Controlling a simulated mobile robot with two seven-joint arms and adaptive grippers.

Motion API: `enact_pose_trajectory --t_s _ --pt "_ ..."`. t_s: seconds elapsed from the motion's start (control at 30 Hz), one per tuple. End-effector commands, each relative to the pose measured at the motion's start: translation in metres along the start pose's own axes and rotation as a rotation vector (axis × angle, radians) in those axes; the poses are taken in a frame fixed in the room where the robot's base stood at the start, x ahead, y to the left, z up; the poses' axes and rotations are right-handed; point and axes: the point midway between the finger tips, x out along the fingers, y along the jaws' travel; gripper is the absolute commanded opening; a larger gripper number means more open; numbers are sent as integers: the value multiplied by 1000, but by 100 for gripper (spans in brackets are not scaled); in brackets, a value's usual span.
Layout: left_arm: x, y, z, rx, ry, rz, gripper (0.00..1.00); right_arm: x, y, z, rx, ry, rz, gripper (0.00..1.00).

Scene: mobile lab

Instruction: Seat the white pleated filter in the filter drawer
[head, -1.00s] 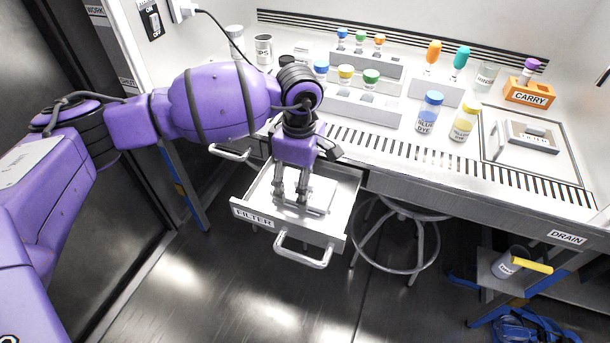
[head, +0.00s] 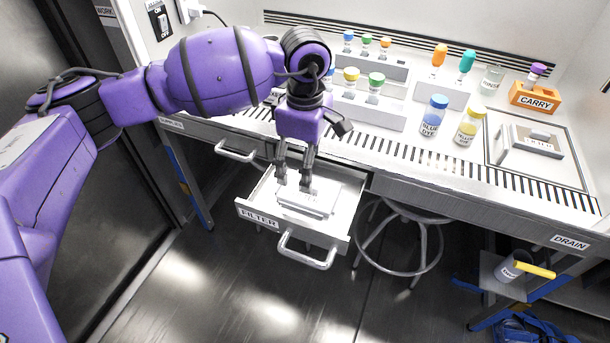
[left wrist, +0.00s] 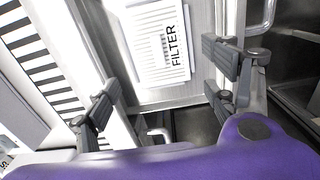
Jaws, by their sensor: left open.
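The white pleated filter (head: 310,200) lies flat in the open filter drawer (head: 302,235), whose front carries a FILTER label. In the left wrist view the filter (left wrist: 153,45) shows its pleats and its printed word FILTER, inside the drawer's walls. I cannot tell whether it sits fully flush with the drawer floor. My left gripper (head: 293,183) points down just above the filter, open and empty. In the left wrist view its fingers (left wrist: 163,92) are spread wide and apart from the filter. My right gripper is not in view.
A slotted bench (head: 420,155) runs behind the drawer, with blue dye (head: 432,118) and yellow dye (head: 468,127) bottles. A stool (head: 400,265) is beneath the bench.

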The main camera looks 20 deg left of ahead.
Motion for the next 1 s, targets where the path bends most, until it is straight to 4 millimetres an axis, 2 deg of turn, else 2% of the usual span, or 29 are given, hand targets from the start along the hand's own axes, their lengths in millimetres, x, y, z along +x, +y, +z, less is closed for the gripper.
enact_pose_trajectory --t_s 0.1,0.33,0.5,1.0 --pt "-27 1 0 0 -1 3 78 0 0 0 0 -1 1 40" --pt "-57 0 0 0 1 0 78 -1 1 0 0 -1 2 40" --pt "-62 0 0 0 0 -1 78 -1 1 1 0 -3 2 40" --pt "-62 0 0 0 0 -1 78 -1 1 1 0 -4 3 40"
